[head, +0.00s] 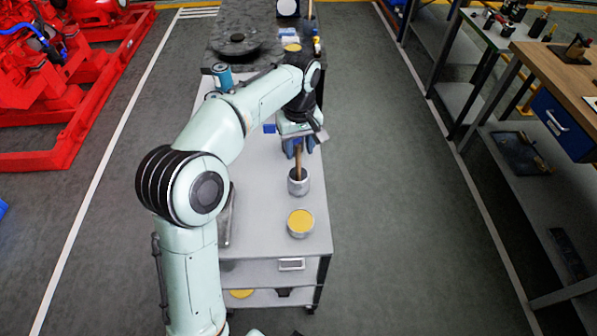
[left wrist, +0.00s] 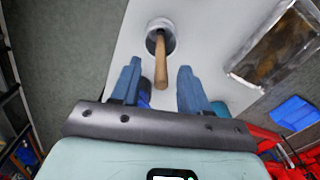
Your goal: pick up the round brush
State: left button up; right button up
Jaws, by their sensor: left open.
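The round brush (head: 298,168) stands with its wooden handle up in a grey cup (head: 299,187) on the grey cart. The handle also shows in the left wrist view (left wrist: 161,66), rising from the cup (left wrist: 153,27). Its bristle end is hidden inside the cup. My left gripper (head: 299,151) is above the cup, with its blue fingers apart near the handle's top. In the left wrist view the handle appears between the two open fingers (left wrist: 160,75); I cannot see contact with either. My right gripper is not in view.
A tin with yellow contents (head: 300,222) stands in front of the cup on the cart top (head: 262,222). A shallow metal tray (left wrist: 275,48) lies beside the cup. Workbenches (head: 560,75) stand at the right, red machinery (head: 60,90) at the left. The floor between is clear.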

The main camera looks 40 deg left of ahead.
aim_at(298, 169)
pick_arm(q)
jog(key=shift+a+f, duration=0.1)
jog(key=shift+f, duration=1.35)
grip_shut()
jog(key=shift+r, duration=0.15)
